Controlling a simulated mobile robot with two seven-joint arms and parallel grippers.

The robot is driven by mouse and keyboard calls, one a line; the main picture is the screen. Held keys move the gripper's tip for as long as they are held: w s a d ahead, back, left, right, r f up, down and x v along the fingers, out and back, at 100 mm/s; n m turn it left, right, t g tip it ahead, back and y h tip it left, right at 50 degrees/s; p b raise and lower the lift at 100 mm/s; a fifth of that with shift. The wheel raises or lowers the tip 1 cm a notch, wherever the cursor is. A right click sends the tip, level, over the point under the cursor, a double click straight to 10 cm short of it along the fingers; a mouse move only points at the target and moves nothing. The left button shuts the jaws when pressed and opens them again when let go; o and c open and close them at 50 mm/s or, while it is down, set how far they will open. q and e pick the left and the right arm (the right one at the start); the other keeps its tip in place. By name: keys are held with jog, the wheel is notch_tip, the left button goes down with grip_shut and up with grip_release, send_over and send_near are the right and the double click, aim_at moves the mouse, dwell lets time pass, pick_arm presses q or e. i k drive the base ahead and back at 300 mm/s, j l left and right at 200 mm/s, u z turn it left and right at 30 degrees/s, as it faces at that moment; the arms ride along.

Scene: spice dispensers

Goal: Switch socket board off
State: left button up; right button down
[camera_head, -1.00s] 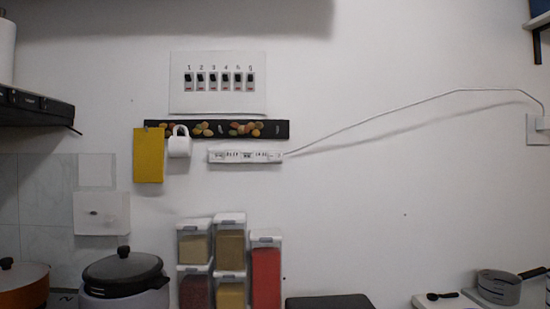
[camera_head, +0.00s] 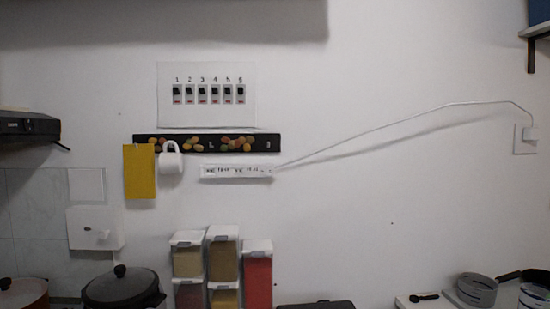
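The white socket board (camera_head: 237,172) is a thin strip on the wall, just under a dark rack with coloured pieces. A white cord (camera_head: 400,122) runs from its right end up to a wall outlet (camera_head: 525,138) at the right. Above the rack, a white panel (camera_head: 206,118) carries a row of several dark switches numbered 1 upward. The switch positions are too small to tell for sure. Neither of my grippers shows in the head view.
The wall between is clear.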

aim_at(264, 171)
jog(key=i+l, duration=0.15)
jog(key=i, duration=0.3)
jog(key=i+l, duration=0.15)
jog(key=i, duration=0.3)
